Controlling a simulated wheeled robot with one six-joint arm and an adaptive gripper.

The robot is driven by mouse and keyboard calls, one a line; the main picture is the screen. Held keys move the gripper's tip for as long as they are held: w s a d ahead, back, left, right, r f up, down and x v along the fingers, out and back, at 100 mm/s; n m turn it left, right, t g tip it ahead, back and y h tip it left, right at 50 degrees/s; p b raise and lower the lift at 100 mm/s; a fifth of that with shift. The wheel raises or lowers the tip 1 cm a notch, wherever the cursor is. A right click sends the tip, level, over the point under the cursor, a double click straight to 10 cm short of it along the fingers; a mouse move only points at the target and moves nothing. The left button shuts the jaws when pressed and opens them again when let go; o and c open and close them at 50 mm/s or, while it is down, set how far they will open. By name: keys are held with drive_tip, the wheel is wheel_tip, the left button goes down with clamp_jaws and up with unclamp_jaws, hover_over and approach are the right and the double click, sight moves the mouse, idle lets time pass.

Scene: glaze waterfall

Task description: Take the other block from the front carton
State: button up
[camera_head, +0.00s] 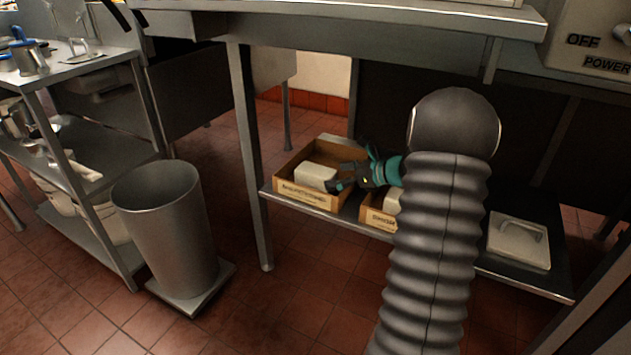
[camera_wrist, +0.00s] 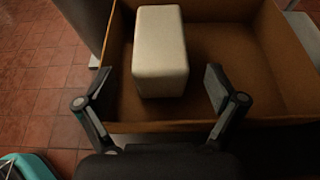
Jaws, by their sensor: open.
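A pale block (camera_head: 316,176) lies in an open brown carton (camera_head: 308,197) on the low shelf, left of my gripper (camera_head: 347,182). In the wrist view, the block (camera_wrist: 160,50) stands out pale inside the carton (camera_wrist: 265,122), towards its left side, with bare floor to its right. My gripper (camera_wrist: 157,74) is open and empty. Its fingers reach over the near carton wall, one to each side of the block's near end. I cannot tell how high they are above the carton floor. A second lettered carton (camera_head: 376,219) is partly hidden by my arm, with a pale thing (camera_head: 392,201) in it.
The cartons sit on a dark metal shelf (camera_head: 480,262) under a steel table (camera_head: 370,30). A table leg (camera_head: 250,160) stands left of the carton. A pale handled lid (camera_head: 518,243) lies at the right. A metal bin (camera_head: 165,225) stands on the tiled floor.

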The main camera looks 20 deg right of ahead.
drive_tip(key=x, duration=0.3)
drive_tip(key=shift+w+a+f, duration=0.2)
drive_tip(key=c, duration=1.7)
drive_tip(key=shift+o, duration=0.2)
drive_tip(key=shift+r, duration=0.1)
